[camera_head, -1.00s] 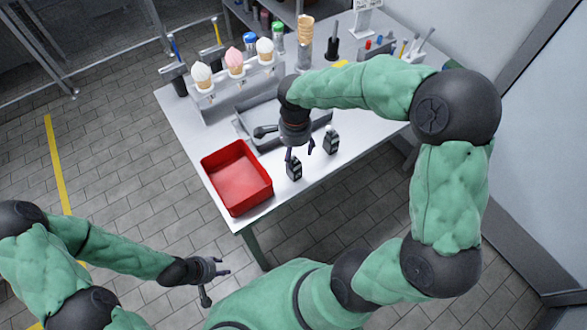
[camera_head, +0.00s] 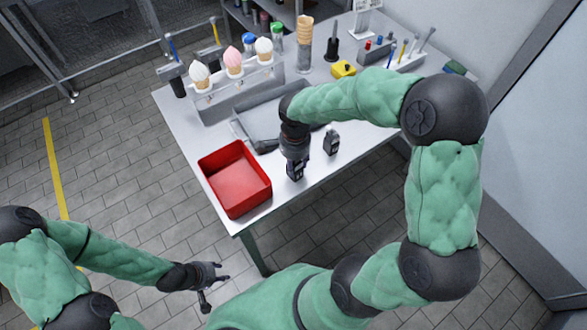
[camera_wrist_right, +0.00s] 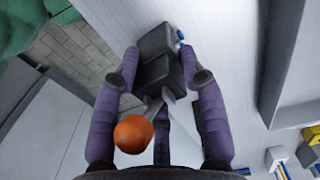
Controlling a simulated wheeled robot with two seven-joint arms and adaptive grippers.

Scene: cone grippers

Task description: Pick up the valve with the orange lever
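In the right wrist view, a dark block-shaped valve (camera_wrist_right: 158,62) has a metal stem ending in an orange ball-shaped lever (camera_wrist_right: 133,134). My right gripper (camera_wrist_right: 160,58) is lowered around it, with its purple fingers on either side; the fingers look open, and firm contact cannot be made out. In the head view this valve (camera_head: 295,172) stands on the table near the front edge, partly covered by the right gripper (camera_head: 295,163). A second dark valve-like piece (camera_head: 331,142) stands to its right; its lever colour cannot be seen. My left gripper (camera_head: 218,275) is open and empty, off the table.
A red bin (camera_head: 236,180) stands left of the valve at the table edge. A grey tray (camera_head: 243,131) lies behind the gripper. A rack with ice-cream cones (camera_head: 234,70), a stacked cone (camera_head: 305,45) and a yellow item (camera_head: 343,69) stand further back.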

